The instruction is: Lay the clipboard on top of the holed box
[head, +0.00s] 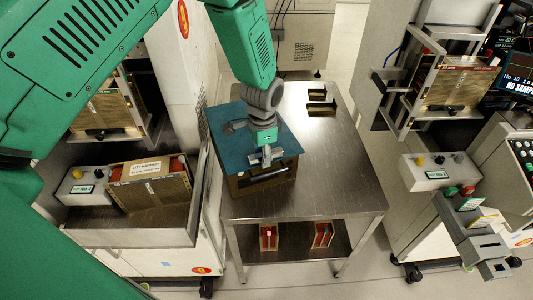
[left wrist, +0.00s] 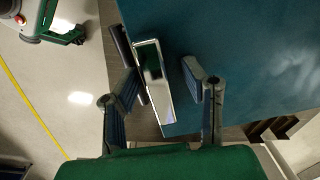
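The teal clipboard (head: 228,142) is over the brown holed box (head: 247,187) on the metal table, covering most of the box's top. The box's front side shows below the board's near edge. I cannot tell whether the board rests fully flat on it. My left gripper (head: 267,157) is above the near part of the board. In the left wrist view the clipboard (left wrist: 255,60) shows its shiny metal clip (left wrist: 153,78) between my two fingers, which stand apart with gaps beside the clip. The box's holes are hidden. My right gripper is not in view.
The steel table (head: 335,185) is clear to the right of the box. Dark brackets (head: 321,102) lie at its back. Machines with control boxes (head: 425,172) stand on both sides.

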